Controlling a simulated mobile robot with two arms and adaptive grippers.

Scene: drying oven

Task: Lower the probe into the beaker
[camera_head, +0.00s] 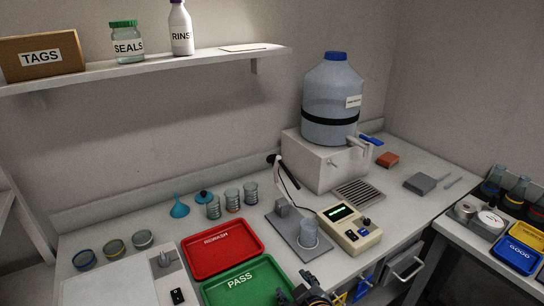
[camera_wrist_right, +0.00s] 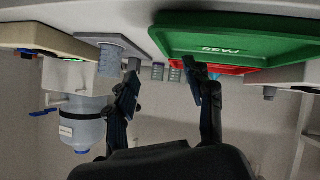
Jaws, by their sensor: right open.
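The clear beaker (camera_head: 309,236) stands on the front of a grey stand plate (camera_head: 289,230). A thin dark probe arm with a pale part (camera_head: 288,174) rises tilted behind the beaker, above the stand's grey block; its tip is too small to make out. A beige meter (camera_head: 350,228) with a lit green display sits right of the beaker. My right gripper (camera_head: 312,286) is at the bottom edge, beside the green tray and nearer than the beaker. In the wrist view, turned upside down, its fingers (camera_wrist_right: 161,82) are apart and empty. The beaker (camera_wrist_right: 112,61) shows left of them.
A green PASS tray (camera_head: 245,284) and red tray (camera_head: 222,249) lie left of the stand. Several small glass jars (camera_head: 232,199) stand behind them. A big water bottle (camera_head: 332,100) stands on a white box at the back.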

